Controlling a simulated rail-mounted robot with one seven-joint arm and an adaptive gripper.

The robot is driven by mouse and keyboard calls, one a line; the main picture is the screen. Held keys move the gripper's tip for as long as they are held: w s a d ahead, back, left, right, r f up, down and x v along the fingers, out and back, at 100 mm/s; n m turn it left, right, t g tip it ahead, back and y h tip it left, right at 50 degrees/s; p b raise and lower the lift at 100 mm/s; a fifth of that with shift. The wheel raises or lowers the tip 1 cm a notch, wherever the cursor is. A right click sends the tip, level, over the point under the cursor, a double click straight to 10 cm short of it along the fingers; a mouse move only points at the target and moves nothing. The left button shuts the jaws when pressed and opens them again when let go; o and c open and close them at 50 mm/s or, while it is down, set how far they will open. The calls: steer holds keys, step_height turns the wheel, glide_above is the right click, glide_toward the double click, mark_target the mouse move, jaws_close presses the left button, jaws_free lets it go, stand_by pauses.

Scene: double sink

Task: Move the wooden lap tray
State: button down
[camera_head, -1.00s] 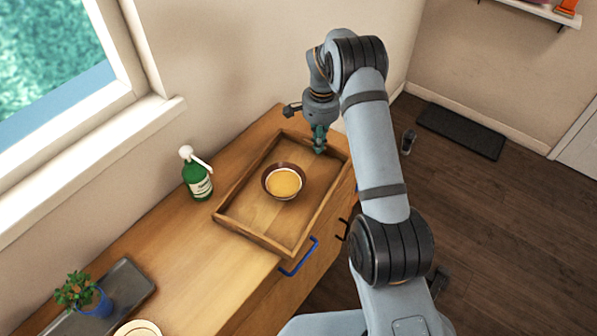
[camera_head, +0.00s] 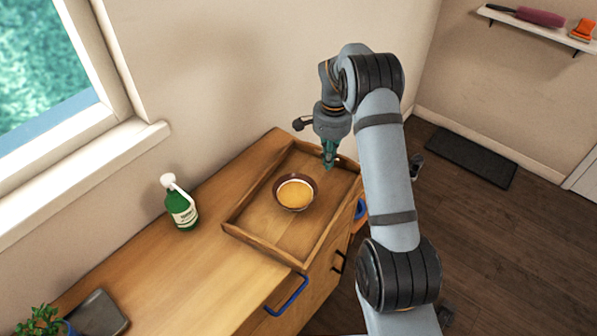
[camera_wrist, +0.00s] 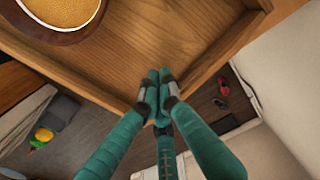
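The wooden lap tray (camera_head: 262,250) lies on the counter near its far right end, with raised walls. A brown bowl (camera_head: 314,200) with yellowish contents stands inside it; its rim and part of its contents also show in the wrist view (camera_wrist: 62,12). My gripper (camera_head: 329,165) points down at the tray's far right part. In the wrist view, my teal fingers (camera_wrist: 159,76) are close together, with tips over the inside of a tray corner (camera_wrist: 190,80). I see nothing held between them. Whether the tips touch the tray is hard to tell.
A green bottle with a white top (camera_head: 181,208) stands left of the tray. A potted plant (camera_head: 42,322) and a dark tray (camera_head: 98,312) are at the lower left. The counter (camera_head: 195,270) is clear between them and the lap tray. The wall is behind.

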steer(key=shift+s+a+f+b, duration=0.25)
steer(key=shift+s+a+b, duration=0.3)
steer(key=shift+s+a, duration=0.2)
steer(key=shift+s+a+r, duration=0.15)
steer(key=shift+r, duration=0.45)
steer(key=shift+s+a+r, duration=0.1)
steer(key=shift+r, duration=0.45)
step_height(320, 180, up, 8)
steer(key=shift+d+r, duration=0.15)
steer(key=shift+r, duration=0.05)
steer(key=shift+f, duration=0.1)
